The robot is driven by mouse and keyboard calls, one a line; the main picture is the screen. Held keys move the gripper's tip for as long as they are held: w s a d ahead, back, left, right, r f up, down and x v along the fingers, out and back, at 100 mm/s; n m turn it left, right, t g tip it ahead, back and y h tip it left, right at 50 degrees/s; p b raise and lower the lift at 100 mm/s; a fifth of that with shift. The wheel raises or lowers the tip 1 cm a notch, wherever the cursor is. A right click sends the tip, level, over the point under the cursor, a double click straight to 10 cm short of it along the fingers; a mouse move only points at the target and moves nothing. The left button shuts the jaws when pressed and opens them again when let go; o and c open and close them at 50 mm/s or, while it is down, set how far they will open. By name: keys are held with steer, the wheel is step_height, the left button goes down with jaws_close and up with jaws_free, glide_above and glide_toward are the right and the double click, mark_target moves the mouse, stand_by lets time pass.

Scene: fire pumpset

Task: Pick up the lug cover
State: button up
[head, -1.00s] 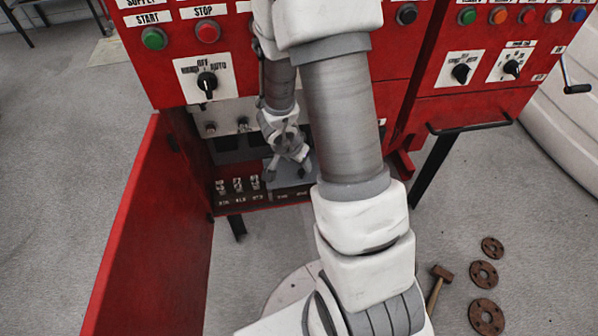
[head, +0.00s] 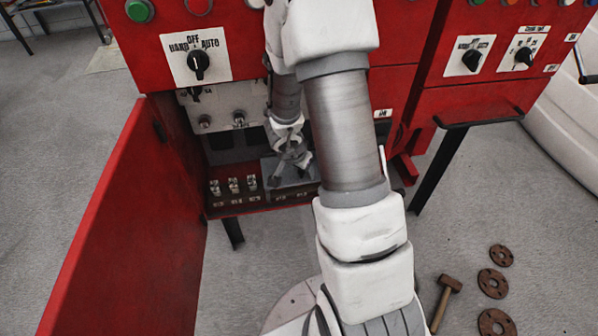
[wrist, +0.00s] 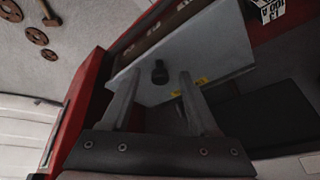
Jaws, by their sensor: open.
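The lug cover appears as a grey plate (wrist: 215,52) with a black knob (wrist: 159,72) and a small yellow label in the wrist view. In the head view the plate (head: 302,182) lies inside the red cabinet, partly hidden by my gripper. My gripper (wrist: 158,75) is open, its two fingers to either side of the knob in the picture. I cannot tell whether the fingers reach down level with the knob. No contact shows. My gripper is also over the plate in the head view (head: 291,169).
The open red door (head: 130,220) stands left of the cabinet. Control knobs (head: 198,65) are on the panel above. A hammer (head: 444,295) and rusty flanges (head: 493,283) lie on the floor at right.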

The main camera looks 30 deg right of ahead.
steer(key=shift+c, duration=0.3)
jaws_close()
steer(key=shift+r, duration=0.15)
